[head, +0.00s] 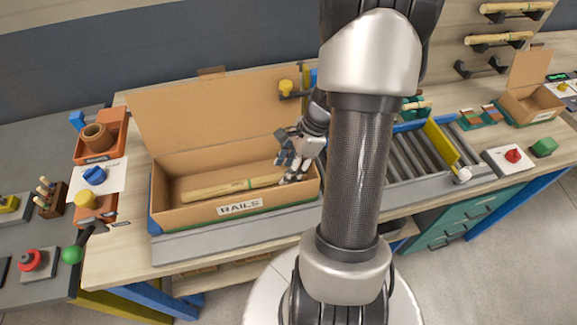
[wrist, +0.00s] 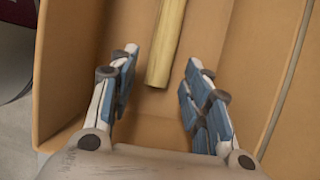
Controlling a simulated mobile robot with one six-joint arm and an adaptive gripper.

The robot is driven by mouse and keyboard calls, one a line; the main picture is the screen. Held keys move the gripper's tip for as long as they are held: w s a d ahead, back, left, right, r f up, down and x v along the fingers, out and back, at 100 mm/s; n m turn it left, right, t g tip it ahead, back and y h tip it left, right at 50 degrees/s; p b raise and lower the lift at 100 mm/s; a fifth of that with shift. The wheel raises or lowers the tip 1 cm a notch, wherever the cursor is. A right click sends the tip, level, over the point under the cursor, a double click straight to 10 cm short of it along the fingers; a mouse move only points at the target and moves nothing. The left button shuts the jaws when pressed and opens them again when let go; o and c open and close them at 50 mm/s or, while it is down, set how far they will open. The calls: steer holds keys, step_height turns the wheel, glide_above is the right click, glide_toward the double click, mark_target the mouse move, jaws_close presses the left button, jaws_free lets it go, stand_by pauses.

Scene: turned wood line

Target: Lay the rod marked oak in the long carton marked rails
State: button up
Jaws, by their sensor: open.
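The long carton marked RAILS (head: 166,215) stands open on the bench, its flap raised at the back. A pale wooden rod (head: 215,190) lies lengthwise on the carton's floor; it also shows in the wrist view (wrist: 168,45). Its wood marking cannot be read. My gripper (head: 291,168) is over the carton's right end. In the wrist view my gripper (wrist: 160,85) has its fingers spread, with nothing between the tips; the rod's near end lies just beyond them. The carton wall (wrist: 48,90) runs along the left there.
A roller conveyor (head: 405,158) with a yellow bar lies right of the carton. More rods rest on wall brackets (head: 500,40). A smaller carton (head: 530,103) stands at the far right. Orange bins (head: 100,150) stand at the left. My arm hides part of the bench.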

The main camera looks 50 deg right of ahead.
steer(key=shift+r, duration=0.1)
steer(key=shift+r+p, duration=0.3)
steer(key=shift+r, duration=0.05)
steer(key=p+v, duration=0.4)
steer(key=v, duration=0.8)
steer(key=shift+r, duration=0.2)
steer(key=shift+a, duration=0.1)
